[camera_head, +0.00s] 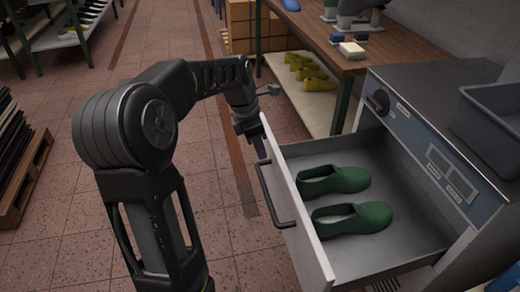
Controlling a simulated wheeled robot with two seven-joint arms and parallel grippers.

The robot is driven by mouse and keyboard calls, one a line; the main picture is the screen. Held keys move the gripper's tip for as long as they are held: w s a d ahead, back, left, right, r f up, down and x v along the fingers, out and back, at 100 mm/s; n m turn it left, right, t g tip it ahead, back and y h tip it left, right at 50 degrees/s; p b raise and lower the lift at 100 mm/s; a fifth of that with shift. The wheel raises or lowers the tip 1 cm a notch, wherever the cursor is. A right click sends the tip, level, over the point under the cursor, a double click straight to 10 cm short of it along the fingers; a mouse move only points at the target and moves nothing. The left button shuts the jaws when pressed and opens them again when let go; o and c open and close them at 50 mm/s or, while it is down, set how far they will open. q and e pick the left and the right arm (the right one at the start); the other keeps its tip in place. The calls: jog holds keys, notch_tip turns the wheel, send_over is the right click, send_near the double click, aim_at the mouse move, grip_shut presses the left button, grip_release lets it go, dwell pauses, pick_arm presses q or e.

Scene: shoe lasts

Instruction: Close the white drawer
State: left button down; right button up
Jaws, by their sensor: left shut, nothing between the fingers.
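The white drawer (297,215) is pulled out of a grey metal cabinet (425,75), with its front panel facing left and a black bar handle (275,200) on it. Two green shoes (345,181) lie inside on the grey drawer floor. My left gripper (261,147) is shut and empty, pointing down beside the far end of the drawer's front panel. Whether it touches the panel I cannot tell. My right gripper is not in view.
A dark grey bin (492,115) stands on the cabinet. Behind is a wooden workbench (350,45) with yellow shoe lasts (312,75) on its lower shelf. A pallet (22,175) stands at the left. The tiled floor left of the drawer is mostly clear.

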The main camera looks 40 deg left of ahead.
pick_arm(q)
jog(key=b+x, duration=0.1)
jog(key=x, duration=0.6)
jog(key=shift+f, duration=0.25)
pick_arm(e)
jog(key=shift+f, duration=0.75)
pick_arm(q)
jog(key=shift+w+d, duration=0.1)
jog(key=shift+w, duration=0.1)
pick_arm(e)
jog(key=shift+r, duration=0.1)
